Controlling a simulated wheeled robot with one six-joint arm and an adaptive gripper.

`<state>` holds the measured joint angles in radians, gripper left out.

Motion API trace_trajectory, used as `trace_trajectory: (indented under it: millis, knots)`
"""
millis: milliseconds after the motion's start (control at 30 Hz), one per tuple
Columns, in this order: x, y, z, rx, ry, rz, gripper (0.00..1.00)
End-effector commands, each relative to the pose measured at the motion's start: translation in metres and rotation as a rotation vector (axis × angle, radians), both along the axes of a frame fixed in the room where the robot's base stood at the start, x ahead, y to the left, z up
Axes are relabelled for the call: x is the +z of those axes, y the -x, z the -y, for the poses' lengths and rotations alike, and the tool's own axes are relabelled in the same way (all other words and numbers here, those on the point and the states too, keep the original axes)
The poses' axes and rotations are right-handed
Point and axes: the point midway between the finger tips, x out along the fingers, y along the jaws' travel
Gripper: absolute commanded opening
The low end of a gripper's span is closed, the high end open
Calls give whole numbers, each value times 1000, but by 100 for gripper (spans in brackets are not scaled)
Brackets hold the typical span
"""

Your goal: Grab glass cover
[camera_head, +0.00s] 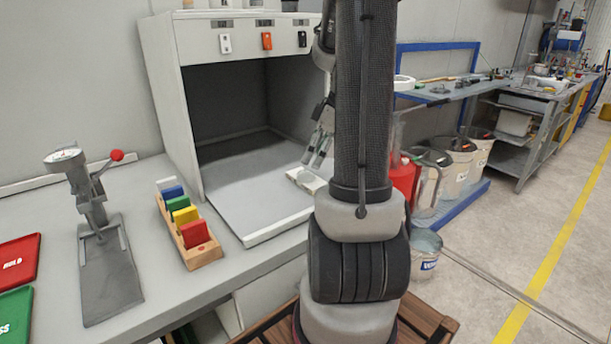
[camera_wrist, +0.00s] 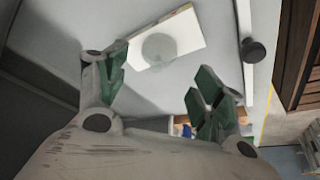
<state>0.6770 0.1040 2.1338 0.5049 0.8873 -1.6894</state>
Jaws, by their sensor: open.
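The glass cover (camera_wrist: 159,48) shows in the wrist view as a clear round disc over a flat white block (camera_wrist: 187,30). The block also shows in the head view on the booth floor (camera_head: 307,181), partly behind my arm; the disc cannot be made out there. My gripper (camera_wrist: 160,72) is open and empty, with green pads on its two fingers. The disc appears beyond the fingertips and between them in the wrist view, apart from both. In the head view my gripper (camera_head: 319,150) is above the block.
The grey booth (camera_head: 190,120) has side walls, a top panel with switches and a raised front lip. A wooden rack of coloured pieces (camera_head: 198,256) and a press stand with a dial (camera_head: 107,275) are left on the bench. Buckets (camera_head: 457,170) stand at the right.

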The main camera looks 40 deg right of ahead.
Motion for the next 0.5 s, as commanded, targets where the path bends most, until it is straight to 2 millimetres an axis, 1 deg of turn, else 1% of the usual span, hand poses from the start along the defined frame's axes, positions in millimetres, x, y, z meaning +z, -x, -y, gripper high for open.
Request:
trace_trajectory:
  millis: [200, 300, 400, 500]
  knots:
    - [-28, -16, -9, 1, -1, -3, 68]
    - [-41, -20, -12, -1, -2, -2, 68]
    - [-47, -22, -14, -1, -1, -2, 68]
    - [-47, -22, -14, -2, 0, 0, 68]
